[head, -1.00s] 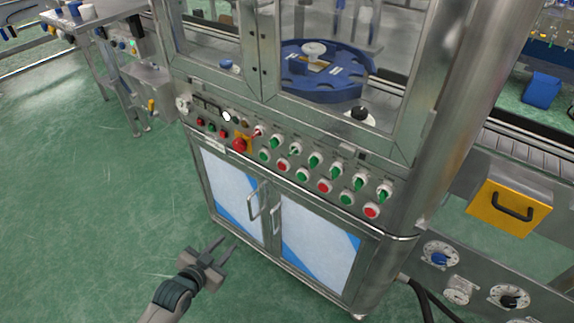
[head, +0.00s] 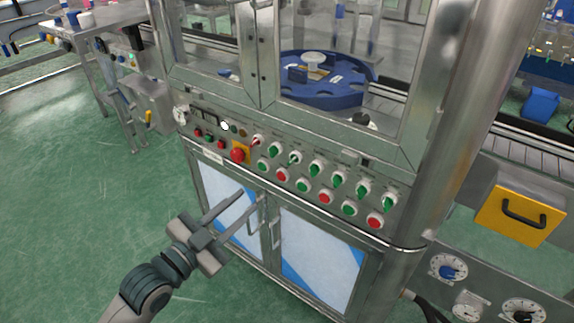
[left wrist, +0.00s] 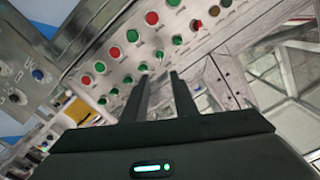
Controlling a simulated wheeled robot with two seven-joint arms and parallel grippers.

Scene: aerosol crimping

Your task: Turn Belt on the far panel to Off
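The sloped control panel (head: 290,180) of the steel machine carries a row of selector knobs, one red-handled (head: 257,141) at the left and several green-handled (head: 317,168). Below them is a row of green and red round buttons (head: 325,197). The labels are too small to read, so I cannot tell which control is Belt. My left gripper (head: 253,197) is open and empty, in front of the cabinet doors and below the panel in the head view. In the left wrist view, its two fingers (left wrist: 160,88) are apart, with knobs and buttons beyond them. My right gripper is not in view.
A red emergency stop (head: 238,155) on a yellow plate sits left of the knobs. Two door handles (head: 276,228) stick out below. At the right are a yellow drawer (head: 518,213) and dials (head: 448,268). Green floor (head: 70,200) is clear at the left.

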